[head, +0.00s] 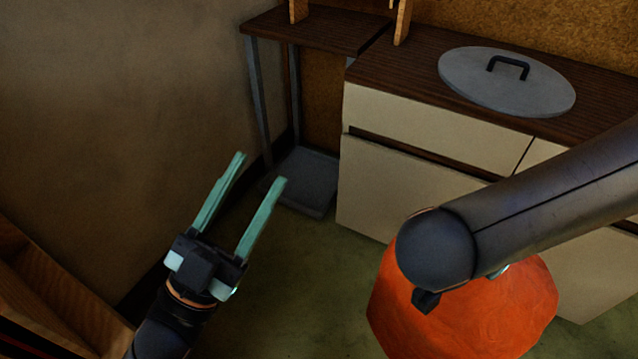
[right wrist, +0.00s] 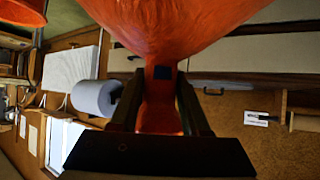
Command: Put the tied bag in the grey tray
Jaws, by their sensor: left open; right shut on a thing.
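The tied bag (head: 505,315) is orange and hangs at the lower right of the head view, partly behind my right arm. In the right wrist view the bag (right wrist: 180,25) fills the top, and its narrow neck is between the fingers of my right gripper (right wrist: 160,95), shut on it. In the head view my arm hides most of that gripper. The grey tray (head: 308,183) lies on the floor under the small dark table, left of the cabinet; its visible part looks empty. My left gripper (head: 260,170) is open and empty, in front of the tray in the picture.
A white cabinet (head: 410,175) with a dark wood top stands between the tray and the right side. A round grey lid (head: 505,85) lies on it. Table legs (head: 257,90) rise by the tray. Wooden furniture (head: 50,295) is at lower left. Green floor between is clear.

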